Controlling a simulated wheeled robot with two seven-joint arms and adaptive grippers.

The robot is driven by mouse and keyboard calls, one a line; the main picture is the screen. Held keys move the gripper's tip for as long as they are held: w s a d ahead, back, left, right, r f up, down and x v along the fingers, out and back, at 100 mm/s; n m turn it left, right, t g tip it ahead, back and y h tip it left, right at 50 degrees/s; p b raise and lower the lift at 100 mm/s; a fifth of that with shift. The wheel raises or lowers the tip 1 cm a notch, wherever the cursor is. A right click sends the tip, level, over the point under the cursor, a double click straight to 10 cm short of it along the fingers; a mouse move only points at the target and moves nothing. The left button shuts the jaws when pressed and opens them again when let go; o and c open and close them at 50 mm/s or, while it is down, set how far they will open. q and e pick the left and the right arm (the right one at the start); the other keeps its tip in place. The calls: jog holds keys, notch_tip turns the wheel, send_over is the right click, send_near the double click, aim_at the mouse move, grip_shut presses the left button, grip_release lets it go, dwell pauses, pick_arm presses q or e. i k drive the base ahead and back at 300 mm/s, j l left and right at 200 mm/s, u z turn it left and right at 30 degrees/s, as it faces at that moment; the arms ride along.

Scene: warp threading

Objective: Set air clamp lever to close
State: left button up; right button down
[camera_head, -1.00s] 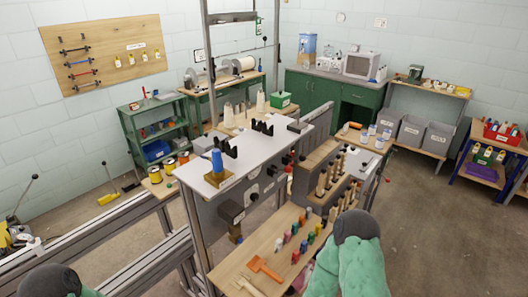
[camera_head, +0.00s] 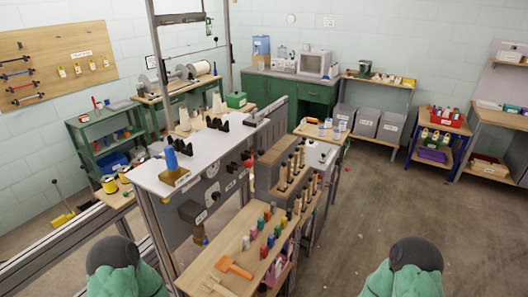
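The warping machine's grey front panel (camera_head: 212,196) stands left of centre, with a dark box and knob (camera_head: 192,212) and small dark controls (camera_head: 247,160) on it. I cannot tell which of these parts, if any, is the air clamp lever; its labels are too small to read. Green-sleeved parts of my arms with dark rounded joints show at the bottom left and bottom right. Neither gripper can be seen, so their fingers and anything in them are hidden.
A wooden shelf (camera_head: 208,272) in front of the panel holds an orange tool (camera_head: 234,267) and several coloured spools. A rack of wooden bobbins (camera_head: 285,174) stands right of the panel. Metal rails (camera_head: 62,232) run along the left. The floor (camera_head: 365,215) on the right is clear.

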aim_at(261, 152)
jog(key=i+l+z, duration=0.1)
jog(key=i+l, duration=0.2)
jog(key=i+l+z, duration=0.15)
jog(key=i, duration=0.3)
jog(key=i+l+z, duration=0.1)
jog(key=i+l, duration=0.25)
jog(key=i+l+z, duration=0.1)
jog(key=i, duration=0.4)
jog(key=l, duration=0.1)
